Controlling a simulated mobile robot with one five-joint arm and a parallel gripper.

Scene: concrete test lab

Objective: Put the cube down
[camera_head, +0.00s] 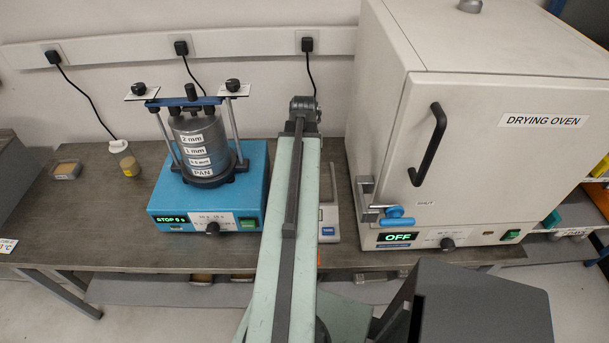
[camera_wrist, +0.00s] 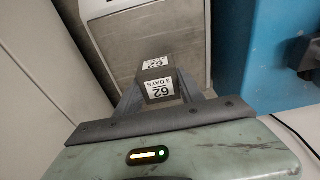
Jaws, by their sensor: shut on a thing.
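A dark grey cube (camera_wrist: 160,88) with white labels reading "62" and "3 DAYS" shows in the wrist view. My gripper (camera_wrist: 158,80) is shut on it, with a finger on either side. Beyond the cube lies the grey plate of a white bench scale (camera_wrist: 196,36). I cannot tell whether the cube touches this plate or hangs above it. In the head view part of the scale (camera_head: 328,222) shows between my arm and the oven. My arm hides the rest of it, and the cube and fingers do not show there.
A blue sieve shaker (camera_head: 208,190) stands left of my arm, and a tall drying oven (camera_head: 465,140) stands close on the right. A small bottle (camera_head: 126,160) and a small dish (camera_head: 67,170) are on the bench (camera_head: 95,225) at left. Plug cables hang along the wall.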

